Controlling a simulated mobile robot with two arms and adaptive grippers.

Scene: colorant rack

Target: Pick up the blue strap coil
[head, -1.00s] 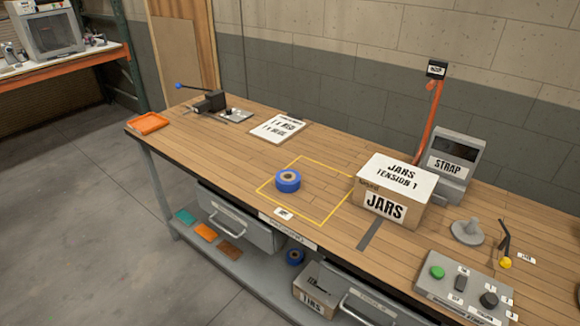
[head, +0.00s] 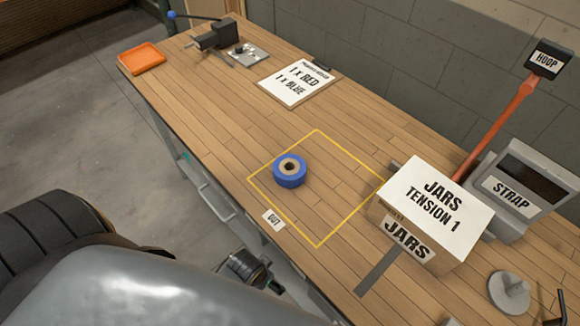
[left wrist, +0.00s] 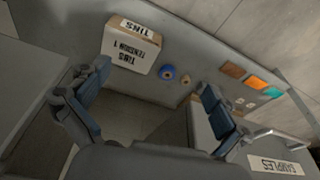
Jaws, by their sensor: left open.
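A blue strap coil (head: 289,173) with a tan core lies flat on the bench inside a yellow outlined square. A second blue coil (left wrist: 168,73) lies on the lower shelf in the left wrist view, beside a small tan ring-like item (left wrist: 186,79). My left gripper (left wrist: 153,77) is open and empty. Its fingers point toward the lower shelf, and the shelf coil shows beyond and between them, apart from both. In the head view my left arm fills the lower left, and its end is low beside the bench's front edge. My right gripper is not in view.
A JARS box (head: 435,212) stands right of the square, near the STRAP device (head: 520,190). A clipboard (head: 298,82) and orange tray (head: 142,58) lie farther back. A TINS box (left wrist: 130,45) and coloured pieces (left wrist: 255,84) flank the shelf coil. The bench top overhangs the shelf.

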